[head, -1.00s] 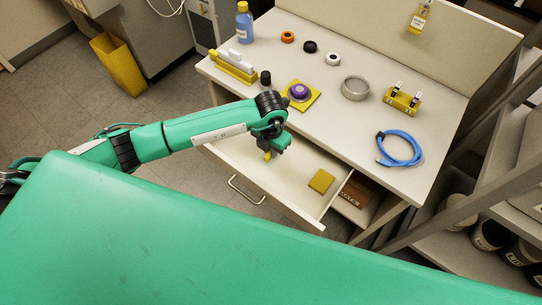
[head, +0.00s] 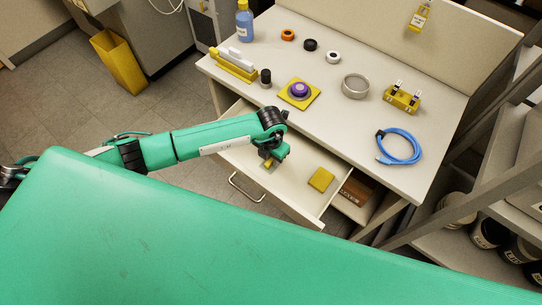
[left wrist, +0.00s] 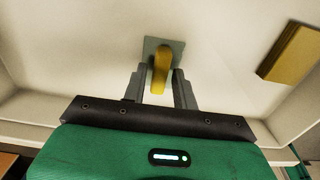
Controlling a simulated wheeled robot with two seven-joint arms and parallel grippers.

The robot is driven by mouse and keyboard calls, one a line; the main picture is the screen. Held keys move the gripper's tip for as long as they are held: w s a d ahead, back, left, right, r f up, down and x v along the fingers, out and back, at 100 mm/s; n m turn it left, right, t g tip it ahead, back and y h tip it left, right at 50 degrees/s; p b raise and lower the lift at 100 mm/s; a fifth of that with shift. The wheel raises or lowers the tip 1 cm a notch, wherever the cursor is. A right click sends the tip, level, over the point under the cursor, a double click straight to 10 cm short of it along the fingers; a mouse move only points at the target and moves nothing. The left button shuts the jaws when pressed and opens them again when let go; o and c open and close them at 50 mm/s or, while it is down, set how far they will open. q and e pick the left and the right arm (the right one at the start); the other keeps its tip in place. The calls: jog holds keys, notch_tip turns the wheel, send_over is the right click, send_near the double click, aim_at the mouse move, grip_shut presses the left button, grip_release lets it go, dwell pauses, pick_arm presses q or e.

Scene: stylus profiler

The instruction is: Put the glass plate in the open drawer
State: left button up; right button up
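The glass plate is a small grey-green square with a yellow grip; it shows in the left wrist view (left wrist: 151,47), partly covered by the grip, and in the head view (head: 265,166) just below my left gripper. It is over or on the pale floor of the open drawer (head: 300,202); contact is hard to tell. My left gripper (head: 272,156) is inside the drawer's outline. In the left wrist view its fingers (left wrist: 160,80) stand either side of the yellow grip with narrow gaps visible, so it looks open around it. My right gripper is not in view.
A yellow block (head: 321,179) lies in the drawer, right of the plate. The worktop (head: 330,120) overhangs the drawer's back. It carries a purple knob on a yellow base (head: 299,92), a metal ring (head: 355,86) and a blue cable (head: 401,147).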

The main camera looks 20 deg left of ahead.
aim_at(271, 159)
pick_arm(q)
jog(key=shift+o, duration=0.5)
jog(key=shift+r, duration=0.1)
jog(key=shift+r, duration=0.2)
notch_tip(271, 159, up, 12)
jog(key=b, duration=0.2)
jog(key=shift+d+f, duration=0.1)
jog(key=shift+f, duration=0.05)
